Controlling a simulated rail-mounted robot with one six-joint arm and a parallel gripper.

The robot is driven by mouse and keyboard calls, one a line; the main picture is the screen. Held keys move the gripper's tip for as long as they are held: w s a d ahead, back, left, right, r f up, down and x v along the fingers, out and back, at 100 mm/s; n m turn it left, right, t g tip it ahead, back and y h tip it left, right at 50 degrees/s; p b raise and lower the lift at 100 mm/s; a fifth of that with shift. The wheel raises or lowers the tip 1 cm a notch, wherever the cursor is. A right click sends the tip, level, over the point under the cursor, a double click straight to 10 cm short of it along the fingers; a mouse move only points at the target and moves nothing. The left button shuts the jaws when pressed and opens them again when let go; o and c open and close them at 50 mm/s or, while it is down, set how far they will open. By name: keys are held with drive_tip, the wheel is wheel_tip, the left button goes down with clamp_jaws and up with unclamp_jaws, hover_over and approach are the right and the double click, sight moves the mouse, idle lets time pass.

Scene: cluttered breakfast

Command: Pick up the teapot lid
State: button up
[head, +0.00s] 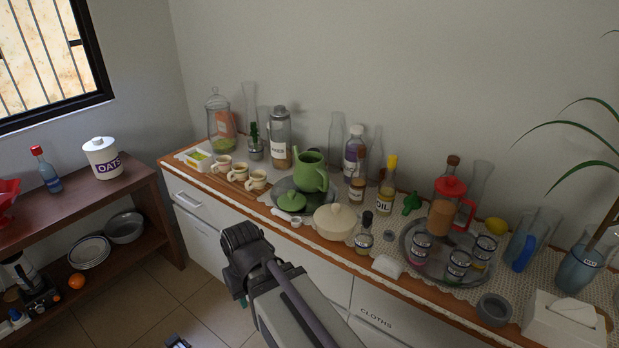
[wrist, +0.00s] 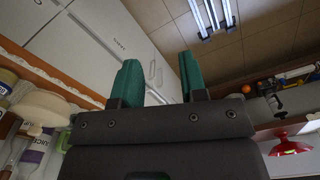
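The green teapot (head: 311,173) stands open-topped on a round metal tray (head: 278,188) on the sideboard. The green teapot lid (head: 291,201), a shallow dome with a knob, lies in front of the teapot, apart from its mouth. My gripper also shows in the wrist view (wrist: 160,82), where its two green fingers are spread with nothing between them. In the head view my gripper is low in front of the sideboard, below and left of the lid, its fingers mostly hidden by the arm.
A cream lidded bowl (head: 335,222) stands close right of the lid, and a white scoop (head: 286,217) lies just in front. Small cups (head: 256,180) are to the left. Tall bottles (head: 279,138) stand behind. The floor before the sideboard (head: 150,300) is mostly free.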

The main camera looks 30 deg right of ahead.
drive_tip(key=shift+o, duration=0.2)
drive_tip(key=o, duration=0.4)
